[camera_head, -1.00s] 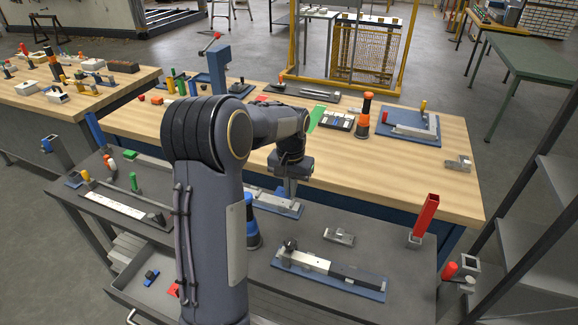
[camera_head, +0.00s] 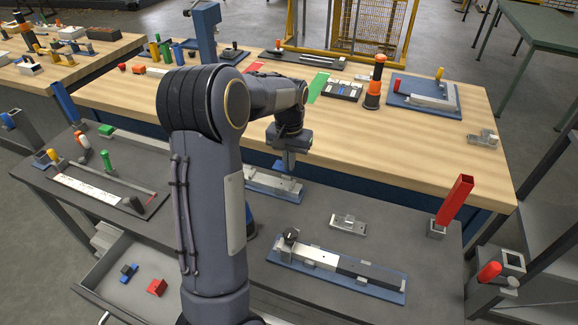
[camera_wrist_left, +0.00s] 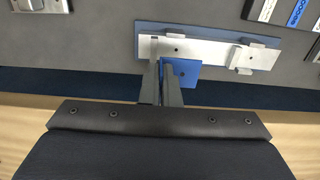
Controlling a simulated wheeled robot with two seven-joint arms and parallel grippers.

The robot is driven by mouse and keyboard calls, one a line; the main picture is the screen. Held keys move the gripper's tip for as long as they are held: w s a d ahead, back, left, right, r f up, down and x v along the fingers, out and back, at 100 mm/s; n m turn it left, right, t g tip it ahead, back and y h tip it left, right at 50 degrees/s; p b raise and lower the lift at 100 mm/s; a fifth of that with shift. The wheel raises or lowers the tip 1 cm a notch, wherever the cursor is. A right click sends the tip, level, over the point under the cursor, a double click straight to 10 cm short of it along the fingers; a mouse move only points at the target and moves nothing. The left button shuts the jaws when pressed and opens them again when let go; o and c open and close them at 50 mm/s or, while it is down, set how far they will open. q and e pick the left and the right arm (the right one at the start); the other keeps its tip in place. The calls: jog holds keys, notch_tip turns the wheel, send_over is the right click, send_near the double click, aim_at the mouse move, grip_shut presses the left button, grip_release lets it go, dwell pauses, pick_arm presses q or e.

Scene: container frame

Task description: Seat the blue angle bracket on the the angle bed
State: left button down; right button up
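My left gripper (camera_head: 288,168) points down over a silver fixture on a blue base plate, the likely angle bed (camera_head: 270,184), on the dark bench. In the left wrist view, the angle bed (camera_wrist_left: 205,47) is a silver strip with raised blocks. The blue angle bracket (camera_wrist_left: 182,72) shows there as a flat blue piece with a hole, beside the strip's edge. My left gripper's fingers (camera_wrist_left: 163,78) are close together, with the bracket at their tips; its other flange is hidden between them. I cannot tell whether the bracket touches the bed. My right gripper is not in view.
A second blue-based fixture (camera_head: 338,268) and a small metal bracket (camera_head: 348,224) lie nearby on the dark bench. A red post (camera_head: 454,201) stands at its right. An open drawer (camera_head: 125,275) is at lower left. The wooden table (camera_head: 425,140) lies beyond.

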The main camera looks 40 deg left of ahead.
pick_arm(q)
jog(key=shift+f+b, duration=1.95)
jog(key=shift+f, duration=0.8)
jog(key=shift+f, duration=0.45)
jog(key=c, duration=1)
grip_release()
jog(key=shift+c, duration=0.2)
jog(key=shift+r, duration=0.15)
